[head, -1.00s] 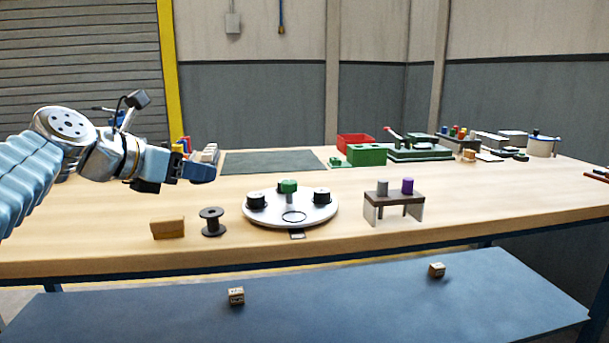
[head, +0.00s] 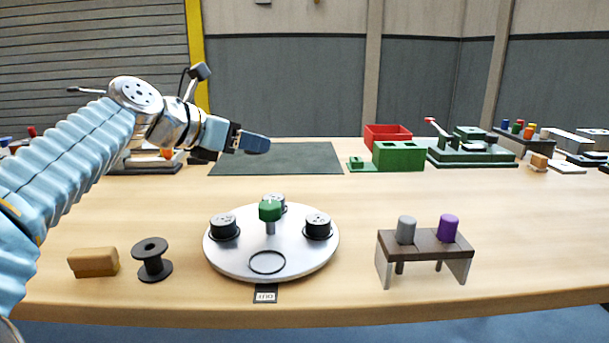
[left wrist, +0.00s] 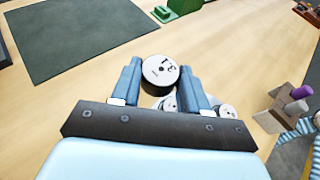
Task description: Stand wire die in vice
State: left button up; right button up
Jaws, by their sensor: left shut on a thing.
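My left gripper (head: 255,145) is above the bench, in front of the dark green mat. In the left wrist view its two blue fingers (left wrist: 165,92) are shut on a round wire die (left wrist: 160,70) with a pale, marked face and dark side. The head view does not clearly show this die. A green block-shaped fixture (head: 398,156) with a small green block beside it, possibly the vice, stands at the back, right of the gripper and apart from it. A green machine with a red lever (head: 470,147) stands further right. My right gripper is not in view.
A white turntable (head: 220,262) carries several dark round pieces, a green knob and an empty ring. A spool (head: 152,260) and tan block (head: 93,262) lie left. A small stand (head: 425,246) holds grey and purple cylinders. A red bin (head: 387,134) is at the back. The mat (head: 310,158) is clear.

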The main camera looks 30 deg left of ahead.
pick_arm(q)
jog(key=w+a+f, duration=0.1)
jog(key=w+f, duration=0.2)
jog(key=w, duration=0.4)
send_over(277, 189)
jog(key=f, duration=0.5)
jog(key=shift+s+f+b, duration=0.1)
jog(key=shift+s+b, duration=0.2)
jog(key=shift+b, duration=0.1)
jog(key=shift+w+f, duration=0.15)
jog(key=f, duration=0.1)
jog(key=f+b, duration=0.1)
jog(key=f, duration=0.2)
jog(key=shift+w, duration=0.3)
jog(key=o, duration=0.8)
jog(key=shift+f+b, duration=0.15)
jog(key=shift+b, duration=0.15)
jog(key=o, duration=0.4)
jog(key=shift+o, duration=0.2)
